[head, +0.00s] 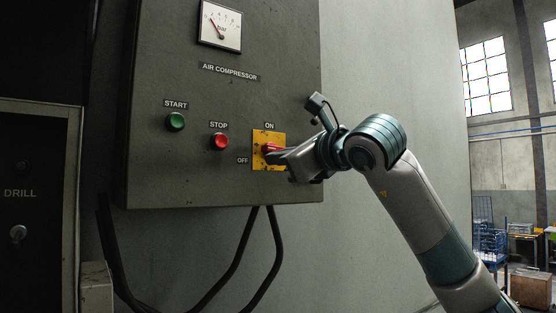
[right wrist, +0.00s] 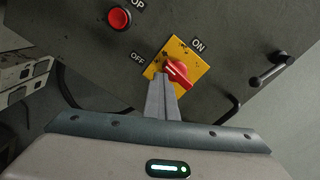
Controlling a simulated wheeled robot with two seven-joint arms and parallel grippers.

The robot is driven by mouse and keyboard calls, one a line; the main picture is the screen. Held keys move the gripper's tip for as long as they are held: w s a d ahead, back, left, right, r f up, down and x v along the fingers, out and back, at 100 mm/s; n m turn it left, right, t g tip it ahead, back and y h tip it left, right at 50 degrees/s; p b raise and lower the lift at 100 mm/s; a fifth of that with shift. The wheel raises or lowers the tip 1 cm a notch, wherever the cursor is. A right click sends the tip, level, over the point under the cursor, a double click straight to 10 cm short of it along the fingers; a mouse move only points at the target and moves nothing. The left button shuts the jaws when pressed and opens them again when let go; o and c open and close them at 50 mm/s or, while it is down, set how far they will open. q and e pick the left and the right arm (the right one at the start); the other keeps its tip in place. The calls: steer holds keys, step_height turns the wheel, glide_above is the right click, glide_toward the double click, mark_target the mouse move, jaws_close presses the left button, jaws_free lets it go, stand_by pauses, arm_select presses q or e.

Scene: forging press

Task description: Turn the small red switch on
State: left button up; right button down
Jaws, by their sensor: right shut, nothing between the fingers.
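The small red switch (head: 269,147) is a red rotary knob on a yellow plate (head: 257,136), on the lower right of the grey air compressor panel. ON is printed above the plate and OFF to its left. In the right wrist view the red knob (right wrist: 180,75) sits on the yellow plate (right wrist: 201,66) between the two labels. My right gripper (head: 272,157) is shut and empty, with its fingertips at the knob, partly covering it. In the right wrist view the shut fingers (right wrist: 163,82) lie just beside the knob on the OFF side; contact is unclear. My left gripper is not in view.
A green START button (head: 175,122) and a red STOP button (head: 219,142) sit left of the switch. Black cables (head: 238,262) hang below the panel. A drill cabinet (head: 35,215) stands at the left.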

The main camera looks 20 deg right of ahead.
steer(key=shift+r+b, duration=0.2)
steer(key=shift+b, duration=0.2)
stand_by(1.2)
steer(key=shift+r+b, duration=0.25)
steer(key=shift+b, duration=0.05)
stand_by(0.6)
steer(key=shift+d+r, duration=0.15)
steer(key=shift+r, duration=0.3)
stand_by(1.3)
steer(key=shift+d+r, duration=0.25)
steer(key=shift+r, duration=0.35)
stand_by(0.7)
steer(key=shift+a, duration=0.1)
steer(key=shift+a+b, duration=0.1)
steer(key=shift+b, duration=0.3)
steer(key=shift+s+f, duration=0.15)
